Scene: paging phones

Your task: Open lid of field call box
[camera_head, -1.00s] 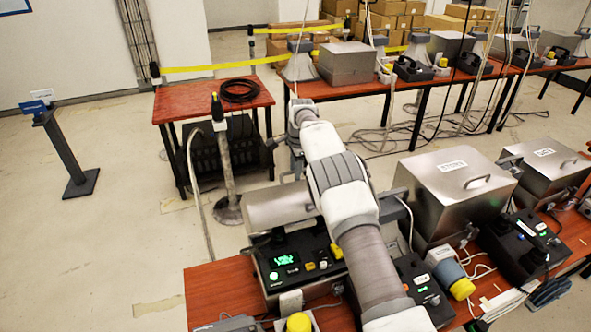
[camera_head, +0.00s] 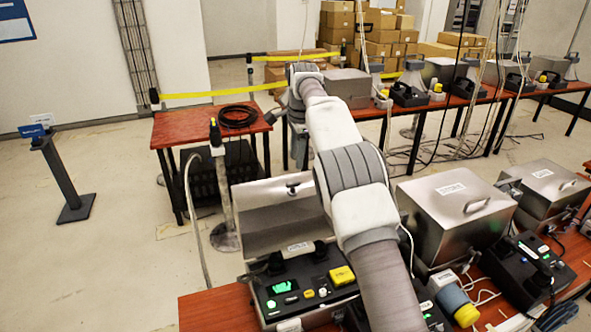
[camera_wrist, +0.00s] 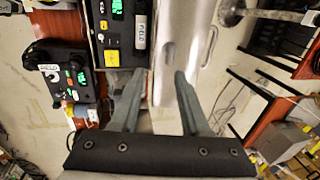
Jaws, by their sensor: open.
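The field call box stands on the red table in front of me, with its black control panel (camera_head: 300,285) uncovered. Its silver lid (camera_head: 270,220) stands raised at the back of the panel, partly hidden by my arm. In the head view my arm hides the gripper.
Closed silver boxes (camera_head: 455,210) stand to the right, with another control panel (camera_head: 520,262) and a yellow-capped plug (camera_head: 466,314). A post (camera_head: 222,190) and a small red table (camera_head: 190,128) with coiled cable stand behind.

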